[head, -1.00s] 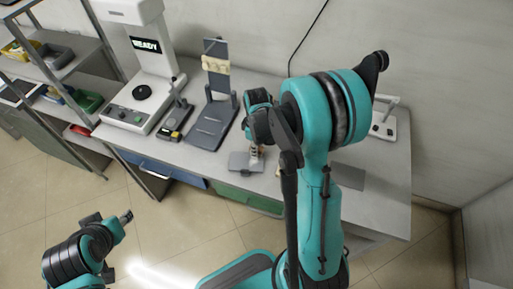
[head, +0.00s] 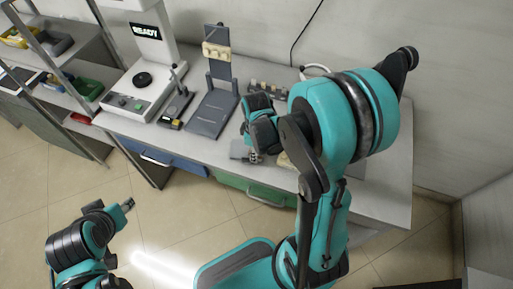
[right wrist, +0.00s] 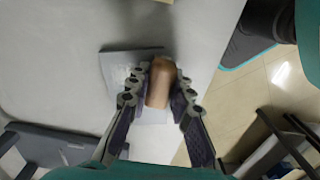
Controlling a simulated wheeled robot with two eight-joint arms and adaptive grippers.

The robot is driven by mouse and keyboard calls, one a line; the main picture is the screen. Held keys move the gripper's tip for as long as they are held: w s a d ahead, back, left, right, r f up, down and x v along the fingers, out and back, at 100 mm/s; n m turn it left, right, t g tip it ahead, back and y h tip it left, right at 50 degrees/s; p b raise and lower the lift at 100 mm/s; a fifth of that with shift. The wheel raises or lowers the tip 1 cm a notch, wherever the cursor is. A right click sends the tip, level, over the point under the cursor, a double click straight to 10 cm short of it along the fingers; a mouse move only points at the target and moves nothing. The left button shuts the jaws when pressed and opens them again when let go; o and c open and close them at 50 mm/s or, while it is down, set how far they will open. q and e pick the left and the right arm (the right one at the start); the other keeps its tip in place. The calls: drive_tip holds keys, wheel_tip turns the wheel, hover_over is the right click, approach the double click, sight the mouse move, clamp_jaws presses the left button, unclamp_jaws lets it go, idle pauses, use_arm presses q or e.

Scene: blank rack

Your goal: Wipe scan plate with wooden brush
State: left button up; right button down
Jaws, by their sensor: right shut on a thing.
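The wooden brush (right wrist: 160,82) shows in the right wrist view as a brown block between the fingers of my right gripper (right wrist: 158,92). The gripper is shut on it. A flat grey plate (right wrist: 116,64), apparently the scan plate, lies under the brush on the table; I cannot tell whether the brush touches it. In the head view the plate (head: 239,150) is near the table's front edge, partly covered by my right gripper (head: 254,158). My left gripper (head: 128,204) is low at the left, away from the table; its jaws are too small to read.
A white device with a READY screen (head: 146,31) stands at the left of the table (head: 385,180). Beside it are a small black stand (head: 176,108) and a dark phone-like stand (head: 208,115). A rack of small items (head: 268,88) is behind my right gripper. Shelves stand far left.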

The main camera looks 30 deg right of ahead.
drive_tip(key=shift+f, duration=0.15)
drive_tip(key=shift+w+d, duration=0.5)
drive_tip(key=shift+w, duration=0.3)
drive_tip(key=shift+w+d, duration=0.5)
drive_tip(key=shift+w, duration=0.25)
drive_tip(key=shift+w+d+b, duration=0.3)
drive_tip(key=shift+w+d, duration=0.2)
drive_tip(key=shift+w, duration=0.2)
drive_tip(key=shift+w+d+b, duration=0.25)
drive_tip(key=shift+w+d, duration=0.2)
drive_tip(key=shift+w, duration=0.2)
drive_tip(key=shift+r, duration=0.2)
wheel_tip(320, 180, up, 6)
drive_tip(key=p, duration=0.4)
drive_tip(key=shift+f+p, duration=0.1)
drive_tip(key=shift+p, duration=0.25)
